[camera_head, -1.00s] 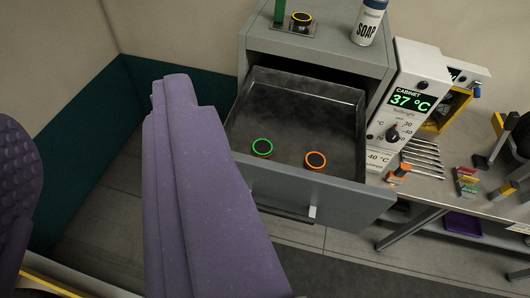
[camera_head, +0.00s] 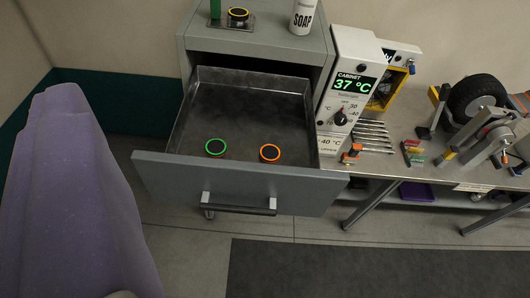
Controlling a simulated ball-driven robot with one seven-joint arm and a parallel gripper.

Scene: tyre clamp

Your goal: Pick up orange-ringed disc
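The orange-ringed disc (camera_head: 270,153) lies flat in the open drawer (camera_head: 245,110), near its front wall. It has a dark centre. A green-ringed disc (camera_head: 215,147) lies just to its left in the same drawer. My gripper does not show in this view, so nothing of its fingers can be seen. Nothing covers the orange-ringed disc.
The grey cabinet (camera_head: 255,40) carries a yellow-ringed disc (camera_head: 238,14) and a soap bottle (camera_head: 303,16) on top. A purple padded shape (camera_head: 75,200) stands at left. The workbench (camera_head: 400,165) with tools and a wheel (camera_head: 476,98) is at right. The floor before the drawer is clear.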

